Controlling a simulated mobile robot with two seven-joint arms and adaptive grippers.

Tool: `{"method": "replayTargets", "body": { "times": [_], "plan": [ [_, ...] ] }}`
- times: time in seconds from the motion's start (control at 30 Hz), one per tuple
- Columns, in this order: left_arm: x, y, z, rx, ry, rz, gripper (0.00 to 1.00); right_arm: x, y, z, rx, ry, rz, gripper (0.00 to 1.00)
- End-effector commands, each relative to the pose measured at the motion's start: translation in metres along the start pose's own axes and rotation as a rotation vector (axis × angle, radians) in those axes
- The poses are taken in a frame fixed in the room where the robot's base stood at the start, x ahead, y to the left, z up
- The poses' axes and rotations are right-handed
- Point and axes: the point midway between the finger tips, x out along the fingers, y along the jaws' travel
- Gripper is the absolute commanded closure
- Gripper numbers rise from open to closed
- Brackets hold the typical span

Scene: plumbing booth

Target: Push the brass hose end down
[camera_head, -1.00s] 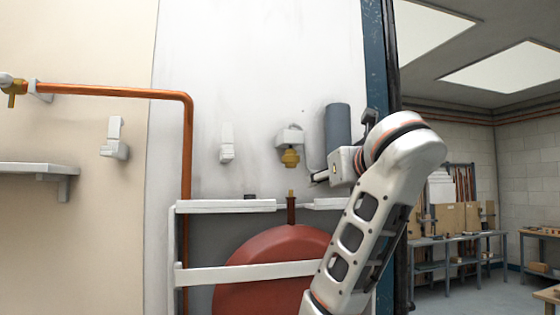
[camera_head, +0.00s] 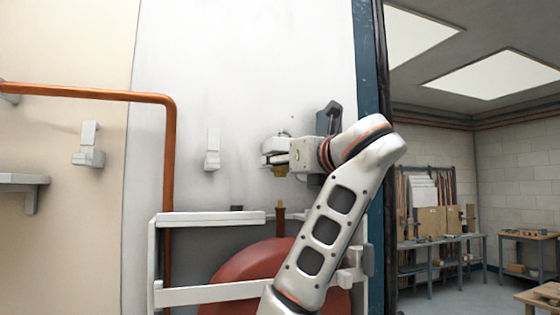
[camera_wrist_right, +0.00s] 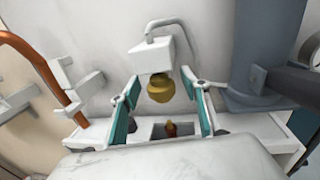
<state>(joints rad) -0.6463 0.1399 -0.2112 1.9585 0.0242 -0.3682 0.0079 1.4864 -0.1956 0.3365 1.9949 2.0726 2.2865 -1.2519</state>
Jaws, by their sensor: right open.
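The brass hose end (camera_wrist_right: 160,88) is a rounded yellow fitting under a white wall holder (camera_wrist_right: 153,55), with a grey hose bending into the holder's top. In the head view the brass (camera_head: 280,171) shows only in part, behind my right gripper (camera_head: 277,158). In the wrist view my right gripper (camera_wrist_right: 162,108) is open, with one teal-padded finger on each side of the brass and visible gaps between. A brass-tipped stub (camera_head: 280,205) stands upright below, on the red tank (camera_head: 250,275); its tip also shows in the wrist view (camera_wrist_right: 171,128). My left gripper is not in view.
A white frame (camera_head: 208,218) surrounds the red tank. A copper pipe (camera_head: 168,160) runs down at the left. A grey cylinder (camera_wrist_right: 255,55) stands right of the holder. A small wall bracket (camera_head: 212,150) is to the left.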

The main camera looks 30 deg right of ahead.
Motion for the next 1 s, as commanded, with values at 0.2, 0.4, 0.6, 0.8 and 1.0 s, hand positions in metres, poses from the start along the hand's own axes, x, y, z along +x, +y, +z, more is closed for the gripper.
{"method": "replayTargets", "body": {
  "times": [0.2, 0.4, 0.6, 0.8, 1.0],
  "plan": [
    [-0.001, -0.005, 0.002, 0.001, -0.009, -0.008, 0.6, 0.012, 0.001, 0.0, 0.0, 0.0, 0.0, 0.54],
    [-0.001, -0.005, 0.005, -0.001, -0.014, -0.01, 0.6, 0.012, 0.0, 0.0, 0.001, -0.001, 0.001, 0.54],
    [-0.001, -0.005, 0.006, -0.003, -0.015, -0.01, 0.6, 0.012, 0.0, -0.001, 0.0, 0.0, 0.0, 0.85],
    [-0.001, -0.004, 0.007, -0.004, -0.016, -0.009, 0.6, 0.012, 0.0, -0.001, 0.0, 0.0, 0.0, 1.0],
    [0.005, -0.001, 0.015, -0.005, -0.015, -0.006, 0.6, 0.011, 0.0, -0.011, 0.0, -0.002, 0.0, 1.0]
  ]
}}
